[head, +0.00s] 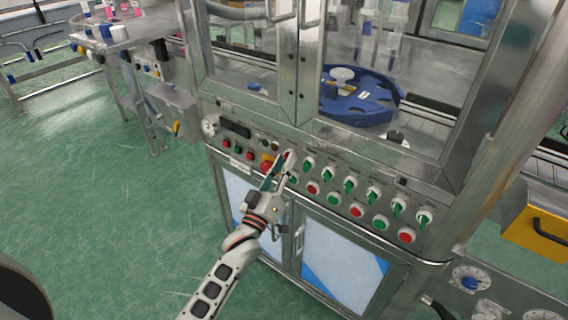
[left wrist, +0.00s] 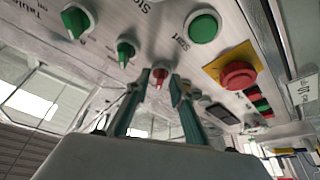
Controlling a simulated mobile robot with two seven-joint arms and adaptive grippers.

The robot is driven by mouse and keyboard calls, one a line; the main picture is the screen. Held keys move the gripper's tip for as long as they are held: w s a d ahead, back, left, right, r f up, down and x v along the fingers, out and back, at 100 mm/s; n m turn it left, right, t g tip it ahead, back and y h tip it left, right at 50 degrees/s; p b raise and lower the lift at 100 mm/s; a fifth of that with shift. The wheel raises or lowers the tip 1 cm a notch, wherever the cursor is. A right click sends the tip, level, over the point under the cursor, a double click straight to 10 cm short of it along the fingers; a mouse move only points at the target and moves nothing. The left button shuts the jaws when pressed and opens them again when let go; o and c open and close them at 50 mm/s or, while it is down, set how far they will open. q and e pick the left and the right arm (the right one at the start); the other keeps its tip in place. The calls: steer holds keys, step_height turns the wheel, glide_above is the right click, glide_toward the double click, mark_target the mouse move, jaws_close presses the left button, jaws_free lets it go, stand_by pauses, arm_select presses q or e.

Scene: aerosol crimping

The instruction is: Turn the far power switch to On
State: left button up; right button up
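A control panel (head: 330,190) runs along the front of the steel machine. A small red switch knob (left wrist: 160,77) sits on it, between my left gripper's fingertips (left wrist: 161,84) in the left wrist view. The knob also shows just beyond the fingertips in the head view (head: 287,155). My left gripper (head: 281,164) is open, its teal fingers on either side of the knob, with small gaps visible. I cannot tell whether either finger touches it. The knob's label is not readable. My right gripper is in neither view.
A red emergency stop (left wrist: 238,75) on a yellow plate and a green Start button (left wrist: 203,27) are close by. Green switches (left wrist: 124,52) stand on the other side. A blue rotary table (head: 360,100) is behind glass. Green floor at left is clear.

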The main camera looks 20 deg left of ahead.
arm_select(q)
steer(key=shift+w, duration=0.1)
jaws_close()
steer(key=shift+m, duration=0.3)
steer(key=m+g+h, duration=0.1)
steer(key=m+h, duration=0.1)
steer(key=m, duration=0.3)
steer(key=m+g+h, duration=0.1)
steer(key=m+h, duration=0.2)
steer(key=m, duration=0.3)
steer(key=m+h+b, duration=0.1)
steer(key=m+h, duration=0.2)
steer(key=m, duration=0.2)
steer(key=shift+w+a+r+g, duration=0.1)
steer(key=shift+w+a+g, duration=0.05)
steer(key=shift+a+g, duration=0.25)
steer(key=shift+m+h, duration=0.3)
steer(key=shift+m, duration=0.1)
